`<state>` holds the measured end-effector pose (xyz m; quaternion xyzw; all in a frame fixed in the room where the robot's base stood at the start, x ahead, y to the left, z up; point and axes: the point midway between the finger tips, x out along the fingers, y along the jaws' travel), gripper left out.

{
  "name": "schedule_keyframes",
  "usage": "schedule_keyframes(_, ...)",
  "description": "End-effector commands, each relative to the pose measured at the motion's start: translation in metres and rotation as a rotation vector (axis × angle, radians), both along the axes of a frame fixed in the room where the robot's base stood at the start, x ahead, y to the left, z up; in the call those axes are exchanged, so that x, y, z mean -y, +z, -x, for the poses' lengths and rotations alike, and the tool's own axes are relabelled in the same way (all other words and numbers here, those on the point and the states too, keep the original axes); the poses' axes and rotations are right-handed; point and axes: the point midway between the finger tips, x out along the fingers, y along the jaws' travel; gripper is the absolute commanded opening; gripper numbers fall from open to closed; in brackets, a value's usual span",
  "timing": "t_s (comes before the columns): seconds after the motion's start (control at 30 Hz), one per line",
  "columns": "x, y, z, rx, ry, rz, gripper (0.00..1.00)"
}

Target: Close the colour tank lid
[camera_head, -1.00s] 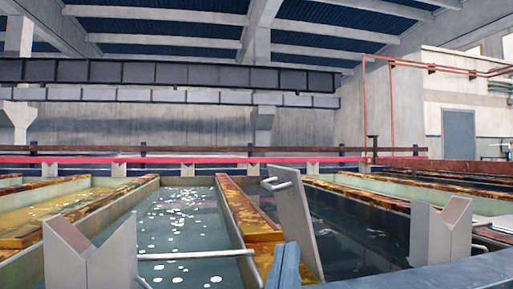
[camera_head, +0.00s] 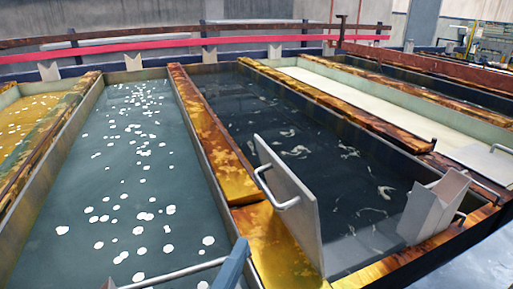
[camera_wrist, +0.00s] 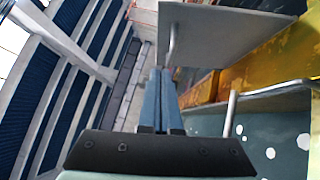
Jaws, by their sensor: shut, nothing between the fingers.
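The lid (camera_head: 290,200) is a flat grey panel with a bar handle (camera_head: 265,187) on its left side. It stands up, slightly tilted, by the rusty orange divider between two tanks. The dark tank (camera_head: 335,140) with pale streaks lies to its right. My gripper (camera_head: 241,243) shows as a blue finger at the bottom of the head view, left of the lid. In the wrist view my gripper (camera_wrist: 160,73) is shut and empty. Its tips are near the lid (camera_wrist: 215,35) and its handle (camera_wrist: 173,40); I cannot tell if they touch.
A tank with white floating spots (camera_head: 130,180) lies left of the divider (camera_head: 205,125). A metal bar (camera_head: 170,275) crosses its near end. A grey V-shaped support (camera_head: 435,205) stands at the dark tank's near right. Red rails (camera_head: 200,40) run behind the tanks.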

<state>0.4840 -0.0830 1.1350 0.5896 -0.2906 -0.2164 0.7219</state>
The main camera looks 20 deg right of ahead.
Motion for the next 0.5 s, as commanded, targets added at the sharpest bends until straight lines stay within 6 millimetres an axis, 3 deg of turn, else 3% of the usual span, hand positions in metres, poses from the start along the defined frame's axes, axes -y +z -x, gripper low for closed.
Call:
schedule_keyframes(0.23, 0.008, 0.006, -0.005, -0.024, -0.021, 0.035, 0.0)
schedule_keyframes(0.5, 0.044, 0.017, -0.044, -0.022, -0.02, 0.033, 0.0)
